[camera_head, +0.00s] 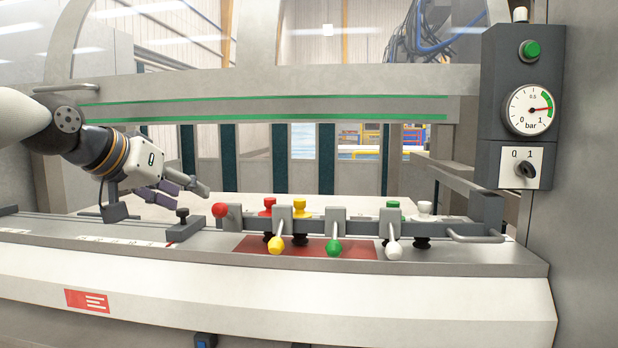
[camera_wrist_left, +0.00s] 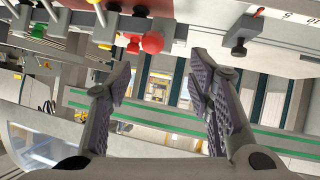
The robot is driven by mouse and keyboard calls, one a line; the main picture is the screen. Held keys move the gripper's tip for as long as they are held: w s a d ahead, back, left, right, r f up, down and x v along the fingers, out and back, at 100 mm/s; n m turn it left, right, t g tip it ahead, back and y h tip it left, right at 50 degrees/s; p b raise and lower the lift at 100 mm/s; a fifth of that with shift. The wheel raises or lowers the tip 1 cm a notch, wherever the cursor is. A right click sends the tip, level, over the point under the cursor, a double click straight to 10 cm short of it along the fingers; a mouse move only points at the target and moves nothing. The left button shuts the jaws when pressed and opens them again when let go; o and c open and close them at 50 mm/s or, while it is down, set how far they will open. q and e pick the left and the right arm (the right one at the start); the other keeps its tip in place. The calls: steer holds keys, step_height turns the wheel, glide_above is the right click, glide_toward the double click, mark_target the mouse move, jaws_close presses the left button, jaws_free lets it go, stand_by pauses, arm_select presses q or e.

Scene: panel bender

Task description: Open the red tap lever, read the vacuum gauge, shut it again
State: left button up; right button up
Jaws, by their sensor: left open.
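The red tap lever's red ball (camera_head: 220,210) sits at the left end of the tap bar and its lever points left along the bar. The red ball (camera_wrist_left: 152,42) also shows in the left wrist view, above and between the fingertips. My left gripper (camera_head: 188,196) is open and empty, just left of the red ball and apart from it; its spread fingers (camera_wrist_left: 161,64) fill the left wrist view. The vacuum gauge (camera_head: 528,110) is on the grey panel at right, its red needle pointing right, in the green band near the 1 end. My right gripper is not in view.
Yellow (camera_head: 275,247), green (camera_head: 333,248) and white (camera_head: 394,250) ball levers point towards me along the bar. A dark clamp with a knob (camera_head: 183,225) stands left of the red ball. A 0/1 switch (camera_head: 525,169) and green button (camera_head: 530,50) flank the gauge.

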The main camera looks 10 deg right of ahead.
mark_target(214, 213)
arm_select(q)
steer(key=s+f+m+t+h+p, duration=0.1)
steer(key=s+f+m+t+h, duration=0.2)
steer(key=f+m+t, duration=0.15)
steer(key=shift+n+t, duration=0.35)
steer(key=shift+t, duration=0.1)
steer(key=x, duration=0.3)
steer(key=f+b+x, duration=0.1)
steer(key=x, duration=0.3)
steer(key=b+x, duration=0.1)
steer(key=x, duration=0.3)
steer(key=shift+a+f, duration=0.2)
steer(key=shift+w+d+r, duration=0.1)
steer(key=shift+w+r, duration=0.1)
steer(key=shift+w, duration=0.1)
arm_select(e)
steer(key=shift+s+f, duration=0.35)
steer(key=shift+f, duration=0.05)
arm_select(q)
steer(key=shift+c, duration=0.2)
jaws_close()
